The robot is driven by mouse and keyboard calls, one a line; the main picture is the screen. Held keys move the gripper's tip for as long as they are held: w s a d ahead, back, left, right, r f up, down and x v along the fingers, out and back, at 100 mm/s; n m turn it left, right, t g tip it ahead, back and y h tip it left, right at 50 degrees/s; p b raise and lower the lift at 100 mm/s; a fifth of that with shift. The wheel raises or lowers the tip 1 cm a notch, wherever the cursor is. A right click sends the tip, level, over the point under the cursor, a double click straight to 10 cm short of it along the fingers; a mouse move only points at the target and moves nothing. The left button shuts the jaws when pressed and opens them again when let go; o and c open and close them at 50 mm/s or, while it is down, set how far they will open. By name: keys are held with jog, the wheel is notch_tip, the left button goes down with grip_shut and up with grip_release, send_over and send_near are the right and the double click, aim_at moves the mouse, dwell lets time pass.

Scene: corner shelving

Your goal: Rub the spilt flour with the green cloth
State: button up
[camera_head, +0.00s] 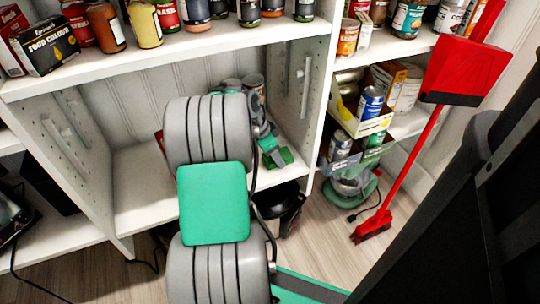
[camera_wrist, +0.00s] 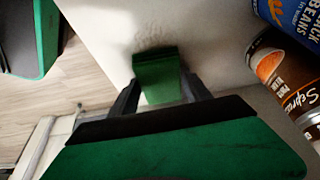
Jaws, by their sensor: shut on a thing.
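My gripper (camera_wrist: 160,88) is shut on the green cloth (camera_wrist: 158,72), which sticks out beyond the dark fingers in the wrist view. The cloth is over a white shelf board (camera_wrist: 215,45), touching or just above it; I cannot tell which. A faint brownish smudge (camera_wrist: 155,38), probably the spilt flour, lies on the board just past the cloth's far edge. Part of it may be hidden under the cloth. In the head view my arm reaches into the lower shelf bay and hides much of it; the cloth is not clear there.
A blue beans can (camera_wrist: 290,22) and a brown-labelled can (camera_wrist: 285,75) stand close right of the gripper. Shelf uprights (camera_head: 313,100) bound the bay. Jars (camera_head: 145,22) line the shelf above. A red broom and dustpan (camera_head: 465,70) lean at the right.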

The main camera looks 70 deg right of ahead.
aim_at(284, 152)
jog(key=shift+s+d, duration=1.05)
jog(key=shift+s, duration=0.1)
jog(key=shift+r+p, duration=0.1)
jog(key=shift+p, duration=0.25)
jog(key=shift+w+a+f, duration=0.2)
jog(key=shift+w+a, duration=2.35)
jog(key=shift+a, duration=0.05)
jog(key=shift+w+a+r+p, duration=0.1)
jog(key=shift+w+a+p, duration=0.25)
jog(key=shift+w+a, duration=0.85)
jog(key=shift+w+d, duration=0.1)
jog(key=shift+s+d, duration=2.6)
jog(key=shift+d, duration=0.05)
jog(key=shift+s+d, duration=1.15)
jog(key=shift+s, duration=0.05)
jog(key=shift+p, duration=0.45)
jog(key=shift+w, duration=0.1)
jog(key=shift+w+a, duration=1.1)
jog(key=shift+w+a+p, duration=0.3)
jog(key=shift+w+a, duration=2.3)
jog(key=shift+a, duration=0.05)
